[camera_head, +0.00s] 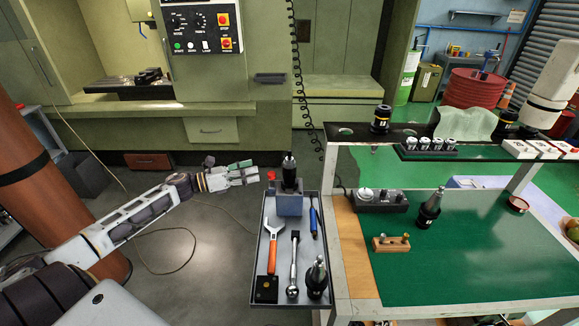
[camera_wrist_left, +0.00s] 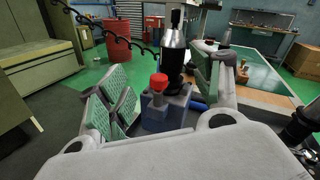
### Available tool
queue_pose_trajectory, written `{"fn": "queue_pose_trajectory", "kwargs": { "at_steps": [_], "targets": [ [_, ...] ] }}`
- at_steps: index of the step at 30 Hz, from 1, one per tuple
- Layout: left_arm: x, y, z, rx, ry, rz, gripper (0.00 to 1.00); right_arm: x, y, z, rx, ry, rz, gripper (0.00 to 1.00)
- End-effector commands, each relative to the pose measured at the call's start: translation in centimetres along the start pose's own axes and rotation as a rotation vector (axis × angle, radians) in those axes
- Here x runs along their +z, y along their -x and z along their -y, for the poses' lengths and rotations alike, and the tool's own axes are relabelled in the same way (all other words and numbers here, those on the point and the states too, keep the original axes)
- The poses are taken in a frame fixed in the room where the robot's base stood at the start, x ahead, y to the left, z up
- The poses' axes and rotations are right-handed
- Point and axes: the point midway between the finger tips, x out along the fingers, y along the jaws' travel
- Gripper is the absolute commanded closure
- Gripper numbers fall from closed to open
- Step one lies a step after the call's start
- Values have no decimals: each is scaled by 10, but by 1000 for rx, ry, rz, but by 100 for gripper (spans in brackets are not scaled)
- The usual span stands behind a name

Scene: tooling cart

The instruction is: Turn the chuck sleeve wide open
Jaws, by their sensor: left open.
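The black chuck (camera_head: 289,170) stands upright in a blue-grey holding block (camera_head: 289,205) at the far end of the grey tray. In the left wrist view the chuck (camera_wrist_left: 173,62) shows a dark body with a bright band, above the block (camera_wrist_left: 165,118). A red knob (camera_wrist_left: 158,82) stands just in front of it; in the head view this knob (camera_head: 270,175) is left of the chuck. My left gripper (camera_head: 250,173) is open and empty, left of the chuck and apart from it, with its green-padded fingers pointing toward it. My right gripper is not in view.
The tray (camera_head: 256,262) also holds an orange-handled wrench (camera_head: 270,253), a blue-handled tool (camera_head: 313,217), a ratchet-like tool (camera_head: 294,262) and a black tool holder (camera_head: 317,277). The green-topped cart (camera_head: 470,265) adjoins it on the right. A coiled black cable (camera_head: 296,60) hangs behind.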

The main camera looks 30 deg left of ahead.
Motion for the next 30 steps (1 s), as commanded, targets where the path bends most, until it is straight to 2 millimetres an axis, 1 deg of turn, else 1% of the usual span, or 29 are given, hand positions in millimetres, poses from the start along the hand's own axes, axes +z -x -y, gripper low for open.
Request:
{"fn": "queue_pose_trajectory", "kwargs": {
  "at_steps": [6, 12, 30],
  "targets": [
    [-3, 0, 14, -64, -206, -6, 35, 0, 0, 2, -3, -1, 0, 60],
    [-3, 1, 15, -71, -316, -2, 35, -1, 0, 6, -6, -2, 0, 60],
    [-2, -2, 15, -69, -335, -1, 35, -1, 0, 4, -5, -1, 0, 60]
  ]
}}
